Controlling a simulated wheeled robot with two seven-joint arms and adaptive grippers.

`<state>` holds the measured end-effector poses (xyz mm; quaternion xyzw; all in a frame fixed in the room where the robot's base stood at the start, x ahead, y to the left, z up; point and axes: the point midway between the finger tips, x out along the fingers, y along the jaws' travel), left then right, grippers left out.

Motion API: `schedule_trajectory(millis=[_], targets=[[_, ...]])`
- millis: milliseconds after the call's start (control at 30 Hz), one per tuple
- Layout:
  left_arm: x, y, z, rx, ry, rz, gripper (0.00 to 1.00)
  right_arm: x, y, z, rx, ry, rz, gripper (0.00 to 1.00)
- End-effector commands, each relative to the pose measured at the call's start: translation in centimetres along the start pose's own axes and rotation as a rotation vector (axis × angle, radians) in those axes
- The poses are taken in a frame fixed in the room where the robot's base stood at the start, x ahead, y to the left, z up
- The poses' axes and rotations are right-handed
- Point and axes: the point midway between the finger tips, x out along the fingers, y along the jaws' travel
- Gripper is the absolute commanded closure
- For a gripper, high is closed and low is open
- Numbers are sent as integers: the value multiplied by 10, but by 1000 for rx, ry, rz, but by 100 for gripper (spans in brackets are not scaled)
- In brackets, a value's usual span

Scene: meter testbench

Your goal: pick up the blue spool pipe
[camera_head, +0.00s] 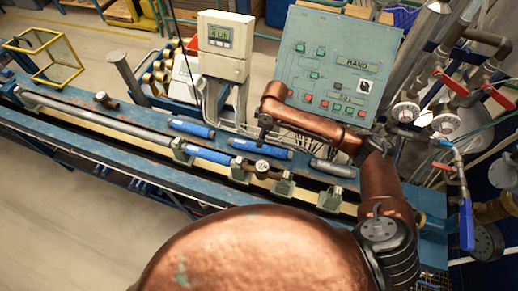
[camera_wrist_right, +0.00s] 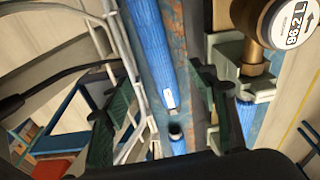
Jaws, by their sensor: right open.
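A blue spool pipe (camera_head: 258,148) lies on the blue bench deck behind the meter line. A second blue spool pipe (camera_head: 192,128) lies farther left on the deck, and a third blue pipe (camera_head: 207,153) sits in the line left of the round meter (camera_head: 262,167). My right gripper (camera_head: 264,134) is just above the nearer loose pipe. In the right wrist view the open right gripper (camera_wrist_right: 160,110) has its green-padded fingers apart, with the nearer blue pipe (camera_wrist_right: 150,45) beyond the gap and the second pipe (camera_wrist_right: 177,140) lower down. I see no contact. My left gripper is not in view.
A grey control panel (camera_head: 335,70) and a display box (camera_head: 224,45) stand behind the bench. A grey pipe piece (camera_head: 333,168) lies on the deck to the right. Clamp blocks (camera_head: 283,187) line the front. Valves and pipework (camera_head: 445,125) crowd the right side.

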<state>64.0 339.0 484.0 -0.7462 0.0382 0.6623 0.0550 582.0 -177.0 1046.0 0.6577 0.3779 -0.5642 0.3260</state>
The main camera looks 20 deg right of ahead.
Motion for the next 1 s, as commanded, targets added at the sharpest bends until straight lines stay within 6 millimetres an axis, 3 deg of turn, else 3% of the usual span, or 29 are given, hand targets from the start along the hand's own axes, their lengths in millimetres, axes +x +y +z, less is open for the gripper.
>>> schedule_trajectory(millis=[100,233,367,700,1000], targets=[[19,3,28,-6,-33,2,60,21,0,3,0,-1,-1,46],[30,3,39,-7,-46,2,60,33,0,5,0,-1,-2,46],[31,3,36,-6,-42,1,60,40,0,6,1,-2,-3,46],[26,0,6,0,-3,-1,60,76,1,8,2,-3,-5,46],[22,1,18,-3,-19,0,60,110,4,9,0,-1,-2,46]])
